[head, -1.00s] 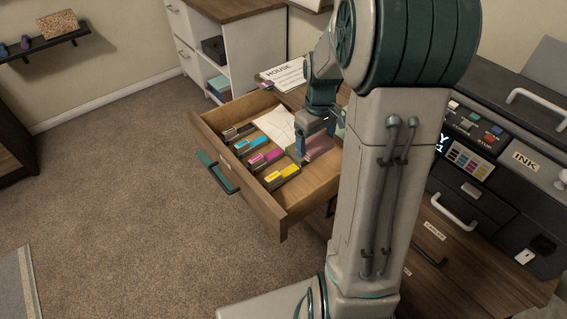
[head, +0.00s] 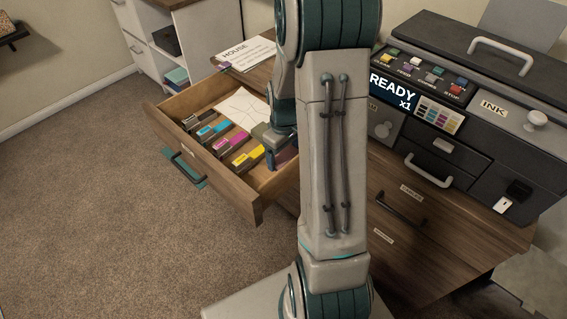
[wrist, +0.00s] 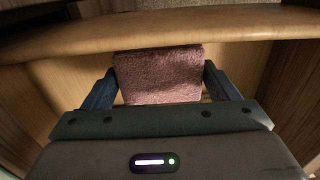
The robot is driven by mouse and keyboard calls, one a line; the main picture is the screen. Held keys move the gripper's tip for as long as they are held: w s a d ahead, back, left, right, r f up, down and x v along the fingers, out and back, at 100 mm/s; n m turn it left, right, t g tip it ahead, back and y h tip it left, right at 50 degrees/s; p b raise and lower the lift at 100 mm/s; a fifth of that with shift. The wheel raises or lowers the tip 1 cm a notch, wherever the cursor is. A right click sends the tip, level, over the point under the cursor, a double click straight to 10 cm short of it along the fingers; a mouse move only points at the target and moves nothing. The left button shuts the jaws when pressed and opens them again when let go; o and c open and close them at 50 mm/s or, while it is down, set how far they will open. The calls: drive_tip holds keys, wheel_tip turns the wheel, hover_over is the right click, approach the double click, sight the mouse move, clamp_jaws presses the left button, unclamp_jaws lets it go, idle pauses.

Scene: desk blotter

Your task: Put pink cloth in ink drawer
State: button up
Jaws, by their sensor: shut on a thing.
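The pink cloth (wrist: 158,75) shows as a rough, squarish pad in the wrist view. My gripper (wrist: 160,88) is shut on it, with one blue finger at each side. In the head view my gripper (head: 282,152) is low at the right end of the open wooden drawer (head: 236,201), and my arm hides the cloth there. I cannot tell whether the cloth touches the drawer floor. The INK label (head: 493,107) is on the dark machine (head: 455,65) at right, which has a closed front compartment with a white handle (head: 428,171).
The open drawer holds black, cyan, magenta and yellow cartridges (head: 232,142) and a white sheet (head: 243,108). A paper headed HOUSE (head: 240,52) lies on the desktop behind. Closed labelled desk drawers (head: 400,208) are below the machine. The carpet (head: 90,220) at left is clear.

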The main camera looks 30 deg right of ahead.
sight(284, 162)
drive_tip(key=shift+f+b, duration=0.45)
drive_tip(key=shift+f, duration=1.55)
drive_tip(key=shift+f, duration=0.1)
drive_tip(key=o, duration=0.9)
wheel_tip(284, 162, up, 12)
drive_tip(key=p, duration=0.3)
drive_tip(key=shift+s+a+r+m+t, duration=0.25)
drive_tip(key=shift+s+a+r+m, duration=0.4)
drive_tip(key=shift+s+a+r, duration=1.6)
drive_tip(key=shift+s+a+r+m+t, duration=0.3)
drive_tip(key=shift+s+a+r+m, duration=0.75)
drive_tip(key=shift+s, duration=1.9)
drive_tip(key=shift+s+a+r+m+t, duration=0.3)
drive_tip(key=shift+s+a+r, duration=1.45)
drive_tip(key=shift+s+a, duration=0.85)
